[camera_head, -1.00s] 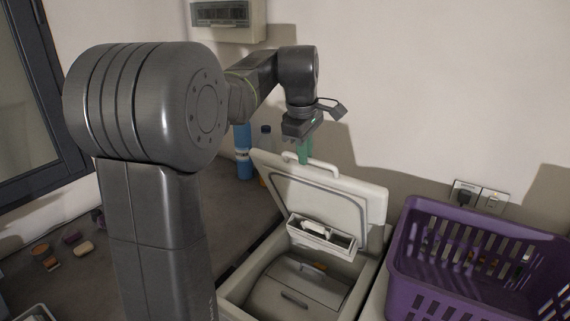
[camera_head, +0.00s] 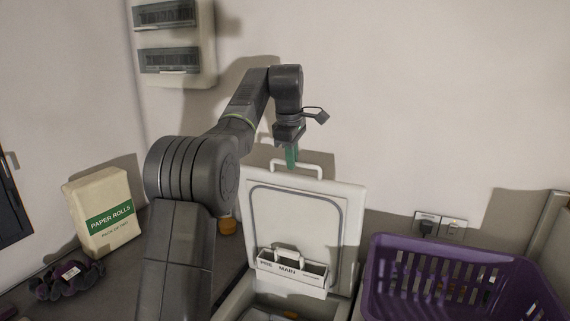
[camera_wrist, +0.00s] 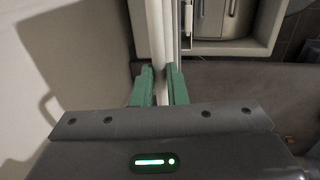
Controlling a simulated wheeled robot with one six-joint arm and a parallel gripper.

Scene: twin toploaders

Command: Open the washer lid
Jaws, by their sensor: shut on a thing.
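The washer lid (camera_head: 302,222) stands raised, close to upright, at the back of the washer in the head view. Its inner face, with a drawer marked PRE and MAIN (camera_head: 291,268), faces me. My gripper (camera_head: 291,157) is at the white handle (camera_head: 308,168) on the lid's top edge. In the wrist view the green fingers (camera_wrist: 160,86) are shut on the white handle bar (camera_wrist: 156,45). The washer body (camera_head: 243,296) shows only in part at the bottom of the head view. The washer's open top also shows in the wrist view (camera_wrist: 213,43).
A purple basket (camera_head: 461,252) stands right of the washer. A paper rolls box (camera_head: 103,213) and a dark bunched item (camera_head: 68,280) are at the left. The wall is close behind the lid, with a socket (camera_head: 440,226) and a panel box (camera_head: 172,40).

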